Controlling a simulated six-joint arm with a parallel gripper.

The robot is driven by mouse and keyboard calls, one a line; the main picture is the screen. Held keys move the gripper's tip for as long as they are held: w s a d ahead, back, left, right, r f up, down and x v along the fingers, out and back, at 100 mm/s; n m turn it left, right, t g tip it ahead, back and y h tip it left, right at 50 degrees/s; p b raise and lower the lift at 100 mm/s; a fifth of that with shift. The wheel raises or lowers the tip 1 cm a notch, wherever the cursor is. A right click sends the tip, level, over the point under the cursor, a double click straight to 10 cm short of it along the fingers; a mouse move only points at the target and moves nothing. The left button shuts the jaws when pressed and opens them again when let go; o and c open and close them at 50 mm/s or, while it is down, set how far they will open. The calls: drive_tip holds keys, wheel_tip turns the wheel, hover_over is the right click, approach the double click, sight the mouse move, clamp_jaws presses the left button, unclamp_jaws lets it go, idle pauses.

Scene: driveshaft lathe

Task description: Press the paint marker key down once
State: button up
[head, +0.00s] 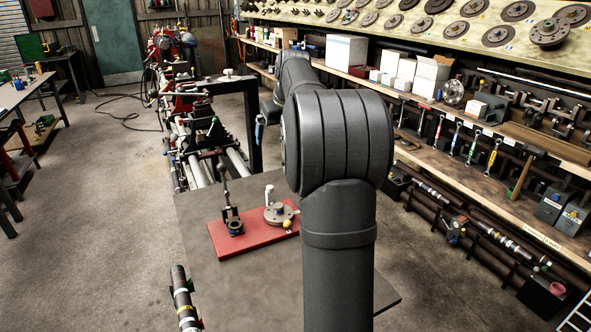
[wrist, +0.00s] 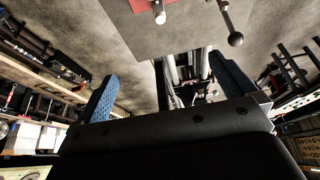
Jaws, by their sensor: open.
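A red board (head: 254,235) lies on the grey table. At its left stands a dark fixture with a tall upright lever (head: 223,181) and a blue-ringed base (head: 235,228). At its right is a round metal disc (head: 278,214) with a white upright post (head: 269,193) and a yellow knob (head: 288,224). I cannot tell which part is the paint marker key. In the wrist view my gripper (wrist: 163,68) is open and empty, its blue fingers wide apart. The white post (wrist: 159,13) and the lever's ball knob (wrist: 236,39) appear beyond the fingers, apart from them. My arm hides much of the gripper in the head view.
The lathe (head: 200,140) lies behind the table. Shelves with boxes and tools (head: 480,150) run along the right. The table left of the board's front is clear.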

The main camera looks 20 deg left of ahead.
clamp_jaws()
idle(0.5)
idle(1.3)
